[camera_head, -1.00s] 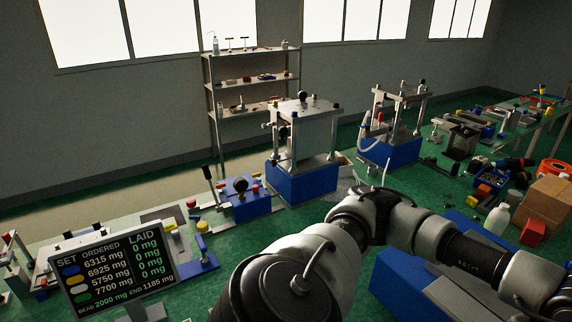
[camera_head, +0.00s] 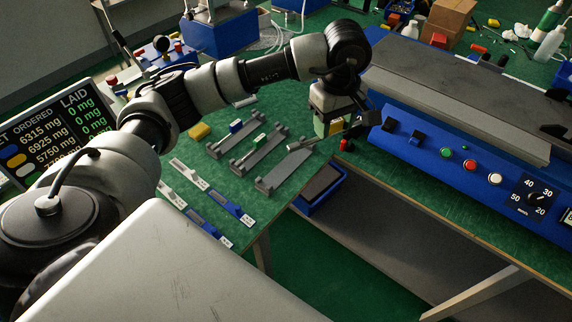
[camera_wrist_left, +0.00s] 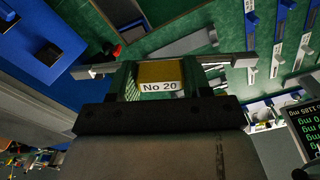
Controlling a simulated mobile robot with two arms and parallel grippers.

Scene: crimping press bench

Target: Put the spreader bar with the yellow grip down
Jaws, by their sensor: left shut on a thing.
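My left gripper (camera_head: 334,108) is shut on the yellow grip (camera_wrist_left: 162,72) of a metal spreader bar. A label below the grip reads "No 20" in the left wrist view. The bar (camera_wrist_left: 238,61) sticks out on both sides of the gripper. In the head view the gripper points down above the bench's edge, left of the blue machine, and its wrist hides much of the bar. On the green bench, grey cradles hold a bar with a blue grip (camera_head: 236,126) and one with a green grip (camera_head: 259,139). My right gripper is out of view.
A blue machine (camera_head: 470,172) with buttons and a dial stands at the right, close to the gripper. A blue bin (camera_head: 323,190) sits below the bench edge. White and blue labelled strips (camera_head: 232,207) lie at the front. A yellow block (camera_head: 199,131) lies behind the cradles.

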